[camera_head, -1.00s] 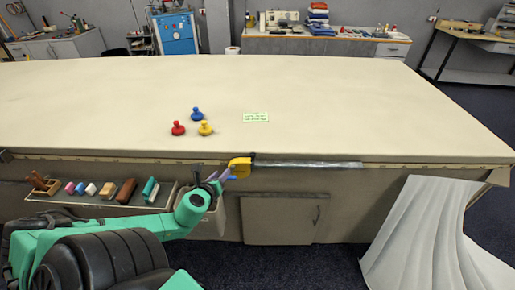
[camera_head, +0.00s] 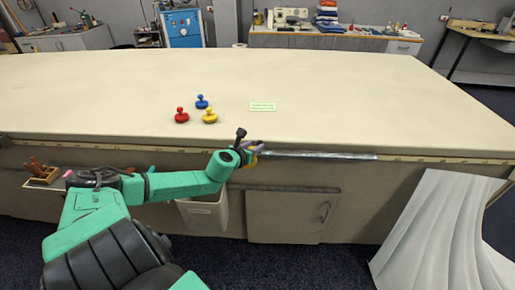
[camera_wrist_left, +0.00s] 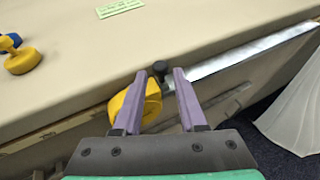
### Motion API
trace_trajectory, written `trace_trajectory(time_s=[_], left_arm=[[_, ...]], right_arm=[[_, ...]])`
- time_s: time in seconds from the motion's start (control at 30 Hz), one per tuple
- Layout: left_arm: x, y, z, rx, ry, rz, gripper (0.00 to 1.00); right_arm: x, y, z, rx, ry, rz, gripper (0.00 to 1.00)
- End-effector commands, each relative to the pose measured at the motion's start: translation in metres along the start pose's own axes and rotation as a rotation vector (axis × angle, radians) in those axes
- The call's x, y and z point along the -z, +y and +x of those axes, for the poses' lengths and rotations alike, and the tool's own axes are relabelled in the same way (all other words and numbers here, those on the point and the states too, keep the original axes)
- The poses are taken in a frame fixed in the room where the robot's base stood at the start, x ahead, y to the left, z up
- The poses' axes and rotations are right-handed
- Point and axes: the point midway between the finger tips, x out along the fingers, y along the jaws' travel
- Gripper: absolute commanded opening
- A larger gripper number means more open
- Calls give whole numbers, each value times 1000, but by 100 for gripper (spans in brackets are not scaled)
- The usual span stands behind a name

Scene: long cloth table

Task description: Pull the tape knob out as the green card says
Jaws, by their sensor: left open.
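A yellow tape case (camera_wrist_left: 128,103) hangs at the table's front edge, with a silvery tape strip (camera_wrist_left: 245,55) running right from it. In the head view my left gripper (camera_head: 254,149) covers most of the case, and the strip (camera_head: 320,155) shows to its right. In the left wrist view my open left gripper (camera_wrist_left: 160,72) has one purple finger on each side of a small black knob (camera_wrist_left: 161,68); I cannot tell whether they touch it. The green card (camera_head: 263,106) lies on the table; its text is too small to read. My right gripper is not in view.
Red (camera_head: 181,116), blue (camera_head: 202,101) and yellow (camera_head: 210,116) knobbed pieces stand on the tabletop. White cloth (camera_head: 435,230) drapes at the right. A bin (camera_head: 205,215) hangs below the edge. Most of the tabletop (camera_head: 350,100) is clear.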

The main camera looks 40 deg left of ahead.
Motion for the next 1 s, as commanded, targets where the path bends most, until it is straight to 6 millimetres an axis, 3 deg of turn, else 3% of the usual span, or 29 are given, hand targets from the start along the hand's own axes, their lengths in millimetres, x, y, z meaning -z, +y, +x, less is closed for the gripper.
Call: trace_trajectory(time_s=[0.2,0.5,0.53,0.63,1.0], left_arm=[[-1,0,26,0,-1,-3,41],[0,-1,30,1,0,0,41],[0,0,30,1,0,0,37],[0,0,30,1,0,0,0],[0,0,30,1,0,-1,0]], right_arm=[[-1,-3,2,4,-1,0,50],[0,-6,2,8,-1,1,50],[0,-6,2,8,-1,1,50],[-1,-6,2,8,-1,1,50],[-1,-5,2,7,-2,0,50]])
